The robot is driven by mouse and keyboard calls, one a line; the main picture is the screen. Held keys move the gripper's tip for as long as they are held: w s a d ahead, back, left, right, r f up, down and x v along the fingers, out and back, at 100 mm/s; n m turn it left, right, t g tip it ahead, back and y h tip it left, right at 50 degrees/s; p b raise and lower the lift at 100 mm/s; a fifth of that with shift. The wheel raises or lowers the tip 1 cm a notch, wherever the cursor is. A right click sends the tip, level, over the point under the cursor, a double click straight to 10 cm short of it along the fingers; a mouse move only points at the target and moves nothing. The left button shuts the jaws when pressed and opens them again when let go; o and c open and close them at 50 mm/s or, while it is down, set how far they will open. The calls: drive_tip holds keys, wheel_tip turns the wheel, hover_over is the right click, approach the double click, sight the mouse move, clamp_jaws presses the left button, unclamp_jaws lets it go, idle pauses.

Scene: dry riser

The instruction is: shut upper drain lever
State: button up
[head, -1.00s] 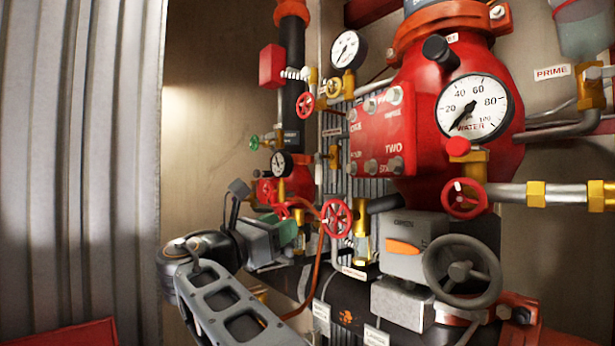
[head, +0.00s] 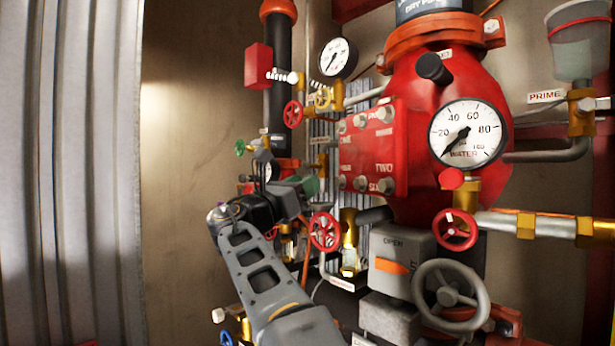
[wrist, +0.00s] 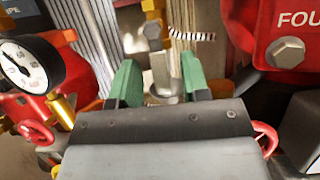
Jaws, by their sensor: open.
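A brass valve (wrist: 153,12) with a grey hex end (wrist: 152,35) stands just beyond my gripper in the wrist view. In the head view a brass fitting (head: 321,160) shows by the ribbed panel, left of the red plate, above my gripper. My gripper (wrist: 160,82) is open, its green fingers on either side of a pale pipe end below the valve. I see no clear contact. In the head view my gripper (head: 309,188) is mostly hidden by its own body.
A red bolted plate (head: 373,150) is close on the right. Red handwheels (head: 325,231) and (head: 293,114) sit below and above my gripper. A white gauge (wrist: 25,65) is at left in the wrist view. The bare wall (head: 190,120) at left is free.

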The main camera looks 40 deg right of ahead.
drive_tip(key=shift+w+d+r, duration=0.1)
drive_tip(key=shift+d+r, duration=0.15)
drive_tip(key=shift+d, duration=0.45)
drive_tip(key=shift+c, duration=0.4)
clamp_jaws()
